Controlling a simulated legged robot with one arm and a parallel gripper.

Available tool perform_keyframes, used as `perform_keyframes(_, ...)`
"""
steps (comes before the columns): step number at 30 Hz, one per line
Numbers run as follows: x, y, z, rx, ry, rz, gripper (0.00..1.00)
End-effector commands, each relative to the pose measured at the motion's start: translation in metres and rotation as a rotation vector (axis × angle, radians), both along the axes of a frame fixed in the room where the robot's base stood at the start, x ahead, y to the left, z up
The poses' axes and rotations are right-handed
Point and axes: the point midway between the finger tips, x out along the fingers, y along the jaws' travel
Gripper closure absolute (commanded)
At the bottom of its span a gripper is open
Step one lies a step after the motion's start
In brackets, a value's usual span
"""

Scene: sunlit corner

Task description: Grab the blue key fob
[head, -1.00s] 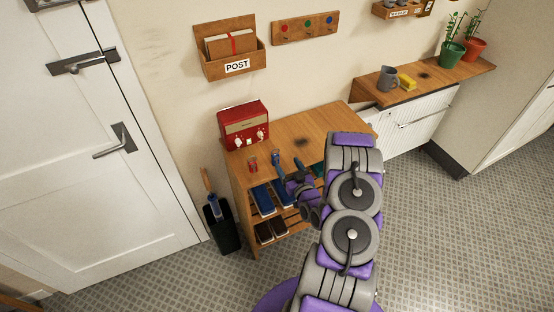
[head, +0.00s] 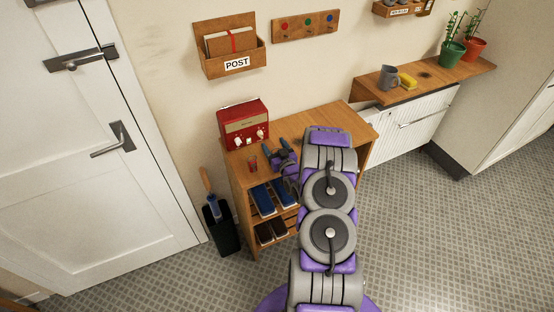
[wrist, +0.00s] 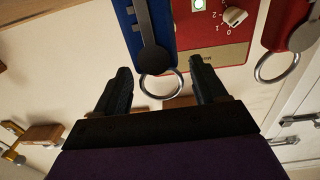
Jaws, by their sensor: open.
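The blue key fob (wrist: 152,28) shows at the top centre of the wrist view, with a dark grey strip and a metal ring. Its ring appears between the two dark fingers of my gripper (wrist: 160,67), with no visible contact; the depth between them is hard to judge. My gripper is open. In the head view my gripper (head: 277,150) is over the left part of the wooden table (head: 310,122), and the blue fob cannot be made out clearly there. A red key fob (wrist: 291,28) with a ring is to the right in the wrist view; it also shows in the head view (head: 252,163).
A red radio (head: 243,125) stands at the back left of the table, behind the fobs. Blue and brown items sit on shelves below. A wooden POST box (head: 230,55) and a peg rack (head: 306,26) hang above. The table's right part is clear.

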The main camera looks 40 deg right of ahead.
Motion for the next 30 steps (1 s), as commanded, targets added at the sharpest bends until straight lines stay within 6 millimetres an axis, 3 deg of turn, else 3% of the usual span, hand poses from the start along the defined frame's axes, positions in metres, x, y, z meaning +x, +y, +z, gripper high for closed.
perform_keyframes(8, 0.0047, -0.0066, -0.0017, 0.005, 0.001, -0.001, 0.29)
perform_keyframes(30, 0.0047, -0.0048, -0.0011, 0.004, 0.001, 0.0, 0.99)
